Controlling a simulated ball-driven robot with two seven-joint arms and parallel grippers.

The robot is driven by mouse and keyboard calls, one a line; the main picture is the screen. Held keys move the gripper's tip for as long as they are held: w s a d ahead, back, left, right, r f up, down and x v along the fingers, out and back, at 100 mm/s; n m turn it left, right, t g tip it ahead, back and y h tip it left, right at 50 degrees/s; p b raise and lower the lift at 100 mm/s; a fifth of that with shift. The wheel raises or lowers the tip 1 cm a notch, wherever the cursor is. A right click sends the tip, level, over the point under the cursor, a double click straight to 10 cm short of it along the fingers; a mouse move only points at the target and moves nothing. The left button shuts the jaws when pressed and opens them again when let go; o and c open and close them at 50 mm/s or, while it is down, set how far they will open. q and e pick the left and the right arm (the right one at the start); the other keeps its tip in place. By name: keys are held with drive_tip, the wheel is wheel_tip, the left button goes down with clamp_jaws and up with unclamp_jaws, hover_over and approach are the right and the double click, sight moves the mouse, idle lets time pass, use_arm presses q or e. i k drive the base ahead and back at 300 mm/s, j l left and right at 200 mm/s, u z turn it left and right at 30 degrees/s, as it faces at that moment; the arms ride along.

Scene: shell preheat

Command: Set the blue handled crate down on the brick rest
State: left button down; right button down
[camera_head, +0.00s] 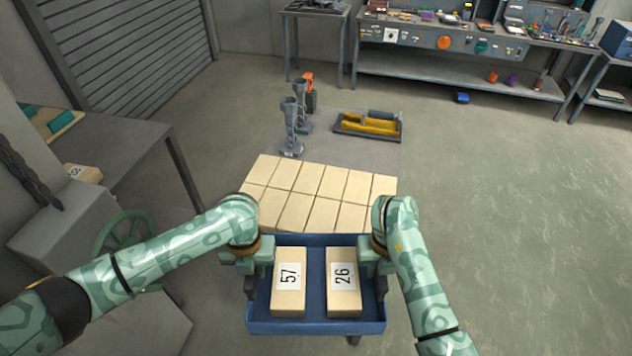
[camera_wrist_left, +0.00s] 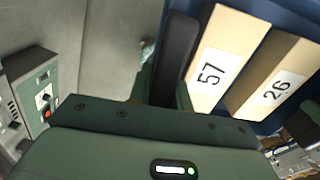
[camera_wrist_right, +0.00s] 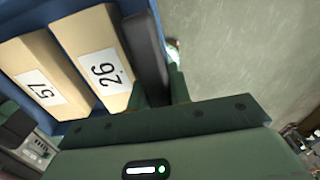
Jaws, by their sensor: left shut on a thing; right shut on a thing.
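The blue handled crate (camera_head: 315,327) is in the lower middle of the head view, carrying two tan blocks, one marked 57 (camera_head: 289,300) and one marked 26 (camera_head: 344,300). My left gripper (camera_head: 254,272) is shut on the crate's left dark handle, which shows in the left wrist view (camera_wrist_left: 175,55). My right gripper (camera_head: 378,270) is shut on the right dark handle, which shows in the right wrist view (camera_wrist_right: 145,60). The brick rest (camera_head: 318,190), a layer of pale bricks, lies just beyond the crate. The crate's far edge overlaps its near side in the picture; the gap between them is hard to tell.
Grey metal stands (camera_head: 291,130) and a tray with yellow pieces (camera_head: 368,124) are behind the bricks. A table (camera_head: 110,150) stands at the left, with a green handwheel (camera_head: 122,235) nearby. A workbench (camera_head: 450,65) lines the back. The right floor is clear.

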sight(316, 195)
drive_tip(key=i, duration=1.15)
